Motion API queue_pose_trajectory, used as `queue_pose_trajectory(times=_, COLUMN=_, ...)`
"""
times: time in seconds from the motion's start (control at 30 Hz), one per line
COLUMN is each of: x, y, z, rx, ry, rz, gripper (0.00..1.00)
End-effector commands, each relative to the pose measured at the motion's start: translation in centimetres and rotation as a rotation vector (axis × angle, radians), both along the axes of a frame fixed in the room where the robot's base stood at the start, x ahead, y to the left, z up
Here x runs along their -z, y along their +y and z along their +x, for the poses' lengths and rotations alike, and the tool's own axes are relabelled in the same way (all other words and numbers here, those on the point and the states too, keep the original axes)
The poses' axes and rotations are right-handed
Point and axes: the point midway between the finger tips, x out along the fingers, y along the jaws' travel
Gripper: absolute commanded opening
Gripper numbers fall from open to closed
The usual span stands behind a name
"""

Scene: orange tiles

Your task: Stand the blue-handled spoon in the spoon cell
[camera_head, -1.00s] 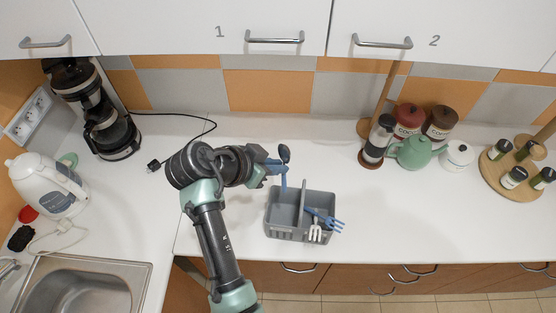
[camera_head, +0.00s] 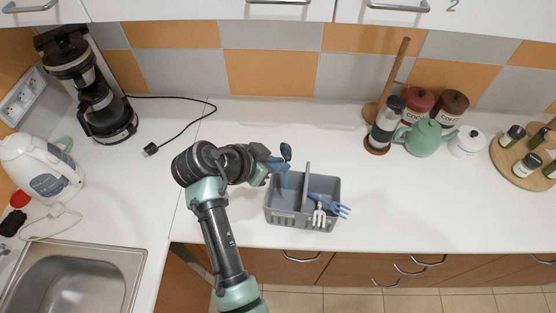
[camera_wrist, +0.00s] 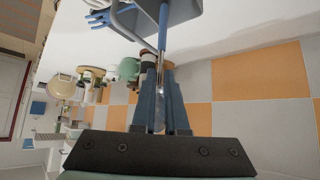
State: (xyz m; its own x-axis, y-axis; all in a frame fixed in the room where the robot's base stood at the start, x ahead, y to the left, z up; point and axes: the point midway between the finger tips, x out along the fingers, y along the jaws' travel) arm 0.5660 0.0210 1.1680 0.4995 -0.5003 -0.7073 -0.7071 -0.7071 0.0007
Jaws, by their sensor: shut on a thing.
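My gripper (camera_head: 281,164) is shut on the blue-handled spoon. The spoon (camera_head: 286,152) hangs upright, dark bowl up and blue handle down. In the wrist view its handle (camera_wrist: 164,22) points away from my gripper (camera_wrist: 160,80), and its bowl is between the fingers. The grey cutlery caddy (camera_head: 306,224) stands on the counter just below. The handle's lower end overlaps the back of the caddy's left cell; I cannot tell how deep it reaches.
A coffee maker (camera_head: 92,95) and kettle (camera_head: 42,165) stand at left, above the sink (camera_head: 75,285). A French press (camera_head: 384,125), teapot (camera_head: 425,138), canisters and a spice rack stand at right. The counter right of the caddy is clear.

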Motion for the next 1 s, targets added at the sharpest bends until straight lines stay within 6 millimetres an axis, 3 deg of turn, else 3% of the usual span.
queue_pose_trajectory(times=1.0, x=8.5, y=0.0, z=0.0, rx=0.001, ry=-0.001, rz=0.0, gripper=0.0)
